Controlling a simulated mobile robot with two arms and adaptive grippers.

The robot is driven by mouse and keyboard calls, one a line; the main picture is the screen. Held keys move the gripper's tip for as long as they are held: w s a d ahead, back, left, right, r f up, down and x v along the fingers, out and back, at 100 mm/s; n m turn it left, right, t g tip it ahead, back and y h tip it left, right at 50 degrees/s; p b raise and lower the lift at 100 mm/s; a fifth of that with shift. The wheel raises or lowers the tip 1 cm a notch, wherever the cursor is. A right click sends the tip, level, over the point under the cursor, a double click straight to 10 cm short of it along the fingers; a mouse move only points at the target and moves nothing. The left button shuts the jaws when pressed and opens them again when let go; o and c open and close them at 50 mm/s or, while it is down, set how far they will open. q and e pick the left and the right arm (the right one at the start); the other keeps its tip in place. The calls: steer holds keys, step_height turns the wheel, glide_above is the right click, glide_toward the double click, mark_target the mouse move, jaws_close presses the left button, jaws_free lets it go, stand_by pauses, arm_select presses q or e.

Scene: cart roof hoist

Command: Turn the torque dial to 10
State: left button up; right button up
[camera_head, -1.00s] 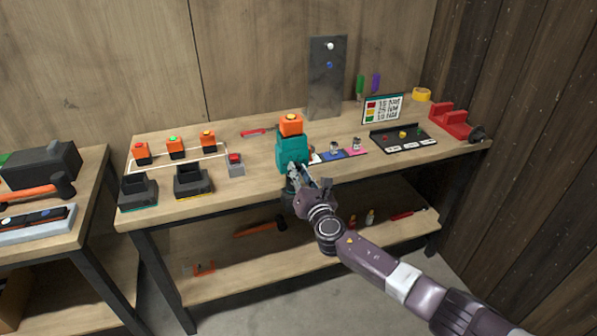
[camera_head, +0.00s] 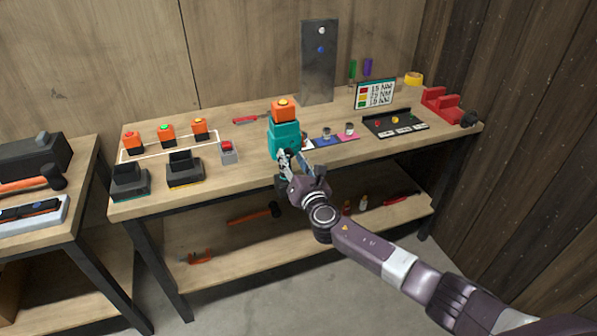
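A teal tool (camera_head: 284,138) with an orange block (camera_head: 284,111) on top stands upright at the front edge of the workbench. The torque dial cannot be made out; the lower part of the tool is partly hidden by my gripper. My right gripper (camera_head: 295,159) is at the front of the tool's lower part, its two fingers visibly apart. Whether the fingers touch the tool cannot be told. A small sign (camera_head: 375,94) at the back right shows red, yellow and green marks with torque values. My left gripper is out of view.
Orange blocks with coloured tops (camera_head: 166,135) and dark holders (camera_head: 184,169) stand on the left of the bench. A black tray (camera_head: 413,131), a red stand (camera_head: 440,105) and a grey upright panel (camera_head: 319,70) are on the right and back.

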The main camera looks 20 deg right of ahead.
steer(key=s, duration=1.1)
steer(key=shift+s, duration=0.15)
steer(key=s+d+f+m+g, duration=0.2)
steer(key=f+m, duration=0.1)
steer(key=f, duration=0.5)
steer(key=s+d+f+m+g+h+b, duration=0.1)
steer(key=s+f+m+g, duration=0.15)
steer(key=f, duration=0.55)
steer(key=s+d+f+m+g, duration=0.1)
steer(key=s+d+f+m, duration=0.15)
steer(key=f, duration=0.65)
steer(key=s+d+f+m+g, duration=0.1)
steer(key=s+f+m+g, duration=0.15)
steer(key=s+f, duration=0.4)
steer(key=s+f+m+g, duration=0.1)
steer(key=s+f+m, duration=0.3)
steer(key=f, duration=0.5)
steer(key=s+a+f+m+g, duration=0.1)
steer(key=s+f+m, duration=0.3)
steer(key=s, duration=0.9)
steer(key=s+a+f+m+g+b, duration=0.1)
steer(key=s+f+m+g, duration=0.3)
steer(key=s+f, duration=0.5)
steer(key=s+a+f+m+g+y, duration=0.1)
steer(key=s+f+m, duration=0.5)
steer(key=s, duration=1.2)
steer(key=shift+a+f+g+b, duration=0.25)
steer(key=shift+a+g+b, duration=0.1)
steer(key=shift+a+g, duration=0.75)
